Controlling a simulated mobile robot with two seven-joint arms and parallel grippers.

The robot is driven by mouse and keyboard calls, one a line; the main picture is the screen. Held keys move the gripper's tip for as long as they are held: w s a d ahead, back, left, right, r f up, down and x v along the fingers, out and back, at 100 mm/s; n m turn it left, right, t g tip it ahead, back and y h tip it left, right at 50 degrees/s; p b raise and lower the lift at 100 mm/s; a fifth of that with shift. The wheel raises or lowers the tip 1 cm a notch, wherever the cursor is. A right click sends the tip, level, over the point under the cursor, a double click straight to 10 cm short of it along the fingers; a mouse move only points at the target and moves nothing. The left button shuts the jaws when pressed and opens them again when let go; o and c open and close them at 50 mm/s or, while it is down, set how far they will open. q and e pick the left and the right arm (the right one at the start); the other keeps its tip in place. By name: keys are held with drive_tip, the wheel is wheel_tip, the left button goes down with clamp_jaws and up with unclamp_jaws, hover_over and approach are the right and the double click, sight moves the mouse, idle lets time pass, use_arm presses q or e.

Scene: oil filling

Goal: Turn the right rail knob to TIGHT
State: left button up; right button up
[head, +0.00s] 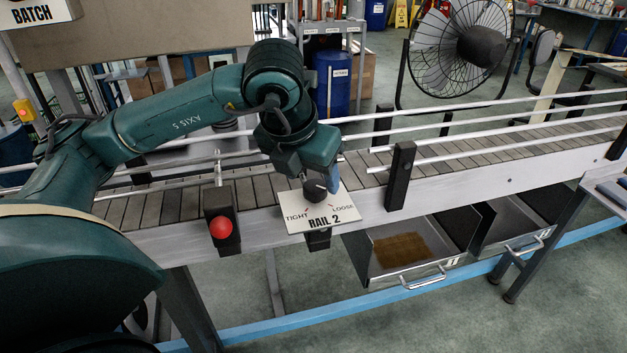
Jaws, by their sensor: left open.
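The rail knob is a small black knob (314,191) on a white plate (322,215) marked RAIL 2, with TIGHT at its left and LOOSE at its right. The plate is at the front edge of the conveyor, in the middle of the head view. I cannot tell which way the knob points. My left gripper (322,183) is open, pointing down right at the knob. One blue finger shows just right of the knob; the other finger is hard to make out. Whether the fingers touch the knob is unclear. My right gripper is not in view.
The slatted conveyor (470,157) runs across the view with metal guide rails above it. A black post (400,176) stands right of the plate, and a red button (221,227) on a black bracket sits left. An open drawer (365,262) is below. A fan (460,48) stands behind.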

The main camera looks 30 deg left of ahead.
sight(315, 192)
use_arm(q)
drive_tip(key=shift+x, duration=1.35)
drive_tip(key=shift+c, duration=0.3)
drive_tip(key=c, duration=0.9)
